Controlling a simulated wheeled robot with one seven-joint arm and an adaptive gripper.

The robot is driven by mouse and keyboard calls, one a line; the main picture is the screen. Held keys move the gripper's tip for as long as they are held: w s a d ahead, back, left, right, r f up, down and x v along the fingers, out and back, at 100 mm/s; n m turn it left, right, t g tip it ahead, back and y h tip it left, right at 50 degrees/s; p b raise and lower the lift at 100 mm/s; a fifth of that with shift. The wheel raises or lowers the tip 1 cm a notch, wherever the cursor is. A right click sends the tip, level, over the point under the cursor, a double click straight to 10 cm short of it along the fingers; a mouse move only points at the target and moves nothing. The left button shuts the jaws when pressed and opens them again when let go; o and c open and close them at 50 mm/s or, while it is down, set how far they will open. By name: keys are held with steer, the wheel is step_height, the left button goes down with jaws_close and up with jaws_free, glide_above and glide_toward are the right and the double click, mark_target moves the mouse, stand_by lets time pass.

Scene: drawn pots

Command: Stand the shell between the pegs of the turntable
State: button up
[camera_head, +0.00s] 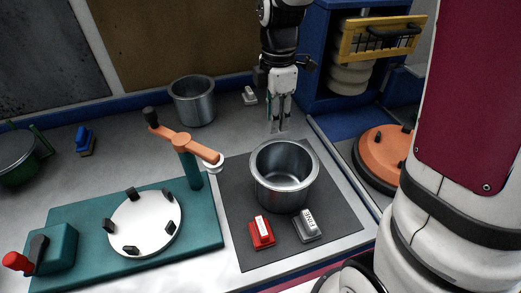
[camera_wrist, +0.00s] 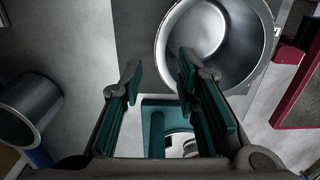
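An open, shiny metal shell (camera_head: 286,188) stands upright on a dark mat (camera_head: 232,190); its rim and inside show in the wrist view (camera_wrist: 262,75). The turntable (camera_head: 146,222) is a white disc with several black pegs around its edge, on a teal base (camera_head: 205,225). Nothing stands between the pegs. My gripper (camera_head: 279,125) points down above and just behind the shell, apart from it. In the wrist view my gripper (camera_wrist: 157,75) has its fingers spread with nothing between them. Part of the teal base (camera_wrist: 152,128) shows between the fingers.
A second metal pot (camera_head: 193,103) stands at the back. An orange arm (camera_head: 185,143) on a teal post rises behind the turntable. A red block (camera_head: 261,233) and a grey block (camera_head: 308,228) sit in front of the shell. A blue shelf unit (camera_head: 318,60) is behind, right.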

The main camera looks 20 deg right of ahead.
mark_target(273, 141)
step_height(273, 141, down, 8)
steer(key=shift+f, duration=0.1)
steer(key=shift+s+a+f+p, duration=0.1)
steer(key=shift+s+f+p, duration=0.1)
steer(key=shift+f, duration=0.7)
steer(key=shift+s+d+f+p, duration=0.1)
steer(key=shift+f+p, duration=0.15)
steer(key=shift+f, duration=0.6)
steer(key=shift+s+a+f+p, duration=0.1)
steer(key=shift+s+f+p, duration=0.1)
steer(key=shift+f, duration=0.7)
steer(key=shift+w, duration=0.1)
jaws_close()
